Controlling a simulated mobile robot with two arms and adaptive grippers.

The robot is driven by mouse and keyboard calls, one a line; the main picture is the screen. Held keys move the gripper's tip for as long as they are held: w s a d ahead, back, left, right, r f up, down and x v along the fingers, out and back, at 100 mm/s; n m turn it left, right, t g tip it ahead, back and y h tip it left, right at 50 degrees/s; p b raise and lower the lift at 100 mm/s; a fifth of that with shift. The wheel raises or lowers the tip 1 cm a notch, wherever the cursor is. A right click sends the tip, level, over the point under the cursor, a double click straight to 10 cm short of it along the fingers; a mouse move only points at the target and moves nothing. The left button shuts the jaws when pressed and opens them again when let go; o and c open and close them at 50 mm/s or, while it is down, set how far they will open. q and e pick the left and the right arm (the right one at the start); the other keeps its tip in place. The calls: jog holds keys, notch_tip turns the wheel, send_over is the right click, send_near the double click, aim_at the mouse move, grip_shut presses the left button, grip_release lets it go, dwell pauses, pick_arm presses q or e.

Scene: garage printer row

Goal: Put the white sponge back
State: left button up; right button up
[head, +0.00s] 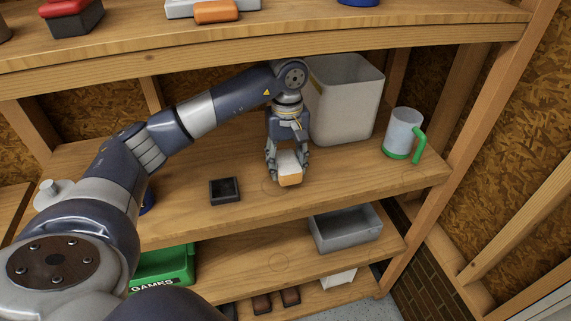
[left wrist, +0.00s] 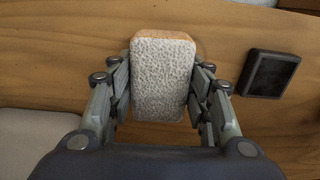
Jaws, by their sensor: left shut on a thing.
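The white sponge (head: 288,160) has a white porous face and an orange side. It is between the fingers of my left gripper (head: 287,163), over the middle shelf in the head view. In the left wrist view the sponge (left wrist: 162,78) fills the space between both fingers of the left gripper (left wrist: 160,95), which is shut on it. I cannot tell whether the sponge touches the shelf. My right gripper is not in view.
A small black tray (head: 225,190) lies left of the sponge on the wooden shelf (head: 190,220). A tall white bin (head: 347,105) stands behind the gripper, and a mug with a green handle (head: 402,135) stands to the right. A grey bin (head: 345,230) and a green box (head: 165,266) are below.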

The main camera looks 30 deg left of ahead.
pick_arm(q)
jog(key=shift+w+a, duration=0.2)
jog(key=shift+a, duration=0.1)
jog(key=shift+f, duration=0.2)
notch_tip(320, 180, down, 3)
jog(key=shift+r+p, duration=0.1)
jog(key=shift+p, duration=0.85)
jog(key=shift+a+f, duration=0.1)
jog(key=shift+f, duration=0.25)
jog(key=o, duration=0.9)
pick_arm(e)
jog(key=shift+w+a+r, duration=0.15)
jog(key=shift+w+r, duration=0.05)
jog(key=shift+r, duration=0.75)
pick_arm(q)
jog(key=shift+o, duration=0.2)
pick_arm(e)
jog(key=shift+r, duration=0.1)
